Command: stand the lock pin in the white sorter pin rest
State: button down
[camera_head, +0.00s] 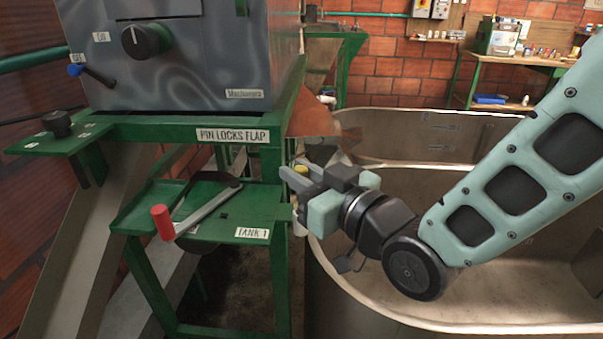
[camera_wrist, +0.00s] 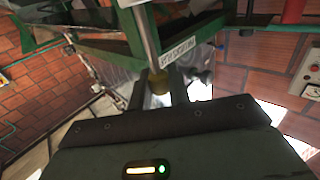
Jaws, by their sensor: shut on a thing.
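My gripper (camera_head: 292,178) is at the right side of the green machine frame, just below the "PIN LOCKS FLAP" label, with its fingers pointing left. In the wrist view its fingers (camera_wrist: 159,88) are closed around a small yellow piece (camera_wrist: 158,86), which I take for the lock pin's head. It also shows in the head view (camera_head: 301,169). A grey metal rod (camera_wrist: 146,38) runs from near the fingertips to the top of the wrist view; I cannot tell whether it belongs to the pin. I cannot clearly make out the white sorter pin rest.
The green shelf (camera_head: 212,232) labelled "TANK 1" carries a crank with a red handle (camera_head: 162,222), left of my gripper. A large metal tank (camera_head: 480,290) lies below and right of my arm. A workbench (camera_head: 520,62) stands at the back right.

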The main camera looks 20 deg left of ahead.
jog(key=shift+f+b, duration=1.45)
jog(key=shift+f, duration=0.1)
jog(key=c, duration=1.2)
grip_release()
jog(key=shift+c, duration=0.2)
jog(key=shift+d, duration=0.1)
